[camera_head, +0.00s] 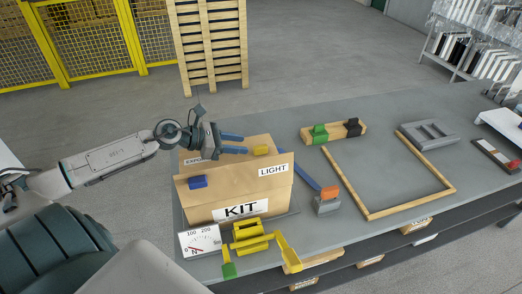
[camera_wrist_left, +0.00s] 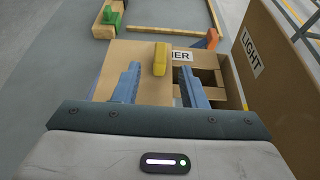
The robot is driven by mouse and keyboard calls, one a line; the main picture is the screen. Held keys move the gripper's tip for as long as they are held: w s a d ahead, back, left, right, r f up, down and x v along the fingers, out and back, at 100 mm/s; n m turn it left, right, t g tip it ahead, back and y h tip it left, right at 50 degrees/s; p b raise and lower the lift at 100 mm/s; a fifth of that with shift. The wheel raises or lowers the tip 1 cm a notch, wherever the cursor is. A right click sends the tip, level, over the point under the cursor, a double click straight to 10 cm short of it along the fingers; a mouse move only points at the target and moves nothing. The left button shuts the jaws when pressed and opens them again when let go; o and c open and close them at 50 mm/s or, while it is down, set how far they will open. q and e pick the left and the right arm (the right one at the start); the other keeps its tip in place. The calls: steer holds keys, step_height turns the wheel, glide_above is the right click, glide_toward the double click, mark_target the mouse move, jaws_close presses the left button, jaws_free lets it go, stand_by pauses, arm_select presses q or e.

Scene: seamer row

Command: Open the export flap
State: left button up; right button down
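The cardboard box (camera_head: 235,190) marked KIT stands on the grey bench. A label starting "EXPO" (camera_head: 193,160) shows at its back left, partly covered by my left gripper. A panel labelled LIGHT (camera_head: 272,169) stands upright at the front with a blue tab (camera_head: 198,182). A yellow tab (camera_head: 261,150) sits on a flap farther back; the left wrist view shows this tab (camera_wrist_left: 160,58) between and beyond my fingertips, with a label ending "IER" behind it. My left gripper (camera_head: 246,144) is open over the box; contact with the tab cannot be told. My right gripper is not in view.
A dial scale (camera_head: 200,241) and a yellow fixture (camera_head: 252,238) stand before the box. An orange-topped block (camera_head: 328,200) is right of it. A wooden frame (camera_head: 368,215), a rail with green and black blocks (camera_head: 333,133) and a grey tray (camera_head: 427,134) lie farther right.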

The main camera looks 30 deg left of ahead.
mark_target(259, 146)
arm_select(q)
steer(key=shift+p+x, duration=0.65)
steer(key=shift+x, duration=2.05)
steer(key=shift+p+x, duration=0.3)
steer(key=shift+x, duration=0.9)
jaws_close()
